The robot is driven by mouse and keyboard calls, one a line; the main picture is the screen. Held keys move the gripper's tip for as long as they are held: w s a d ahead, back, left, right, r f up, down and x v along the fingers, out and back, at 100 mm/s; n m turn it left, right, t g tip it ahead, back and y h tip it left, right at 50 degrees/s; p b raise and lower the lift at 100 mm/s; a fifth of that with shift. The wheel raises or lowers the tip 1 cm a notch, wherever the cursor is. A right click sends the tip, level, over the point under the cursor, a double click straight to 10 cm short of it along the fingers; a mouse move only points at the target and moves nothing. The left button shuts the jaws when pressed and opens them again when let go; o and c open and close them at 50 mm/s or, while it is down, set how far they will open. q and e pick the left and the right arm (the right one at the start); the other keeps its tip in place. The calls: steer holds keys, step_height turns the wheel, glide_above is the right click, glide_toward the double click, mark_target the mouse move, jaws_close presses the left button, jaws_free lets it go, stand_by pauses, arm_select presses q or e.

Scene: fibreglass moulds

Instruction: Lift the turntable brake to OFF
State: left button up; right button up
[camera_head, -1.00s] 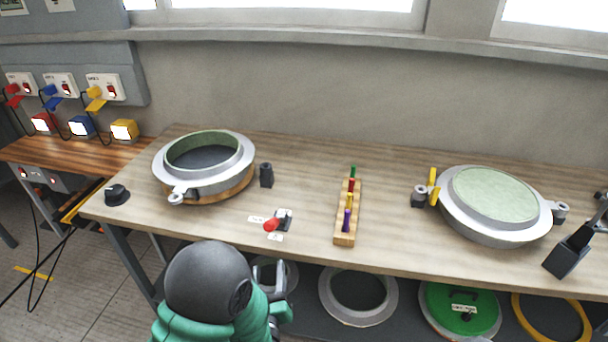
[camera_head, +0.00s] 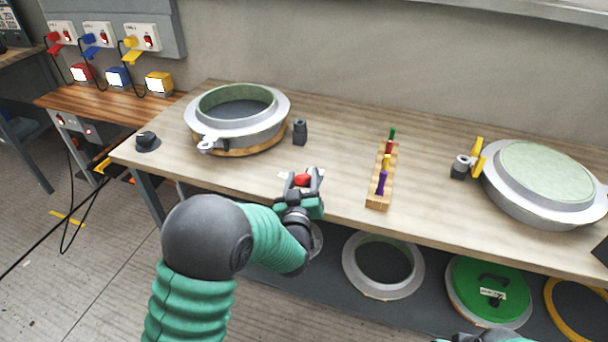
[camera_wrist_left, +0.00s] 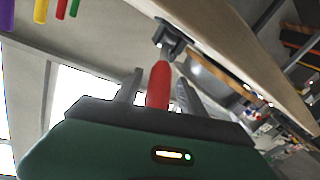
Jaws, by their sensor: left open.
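The brake lever has a red handle (camera_head: 302,179) near the front edge of the workbench, with small white labels beside it. In the left wrist view the red handle (camera_wrist_left: 158,86) points toward my palm from its dark base (camera_wrist_left: 171,38). My left gripper (camera_head: 304,178) is open, with one finger on each side of the red handle. The wrist view also shows my left gripper (camera_wrist_left: 161,90) straddling it, with a visible gap to at least one finger. The turntable with a grey ring mould (camera_head: 237,120) stands behind, to the left.
A black knob (camera_head: 147,141) sits at the bench's left corner, and a dark post (camera_head: 300,131) beside the ring mould. A wooden rack (camera_head: 378,196) with coloured pegs stands to the right. A pale-topped round mould (camera_head: 545,175) is farther right. Bare bench (camera_head: 345,150) lies between.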

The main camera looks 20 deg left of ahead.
arm_select(q)
steer(key=shift+w+a, duration=0.25)
steer(key=shift+w, duration=1)
jaws_close()
stand_by(0.4)
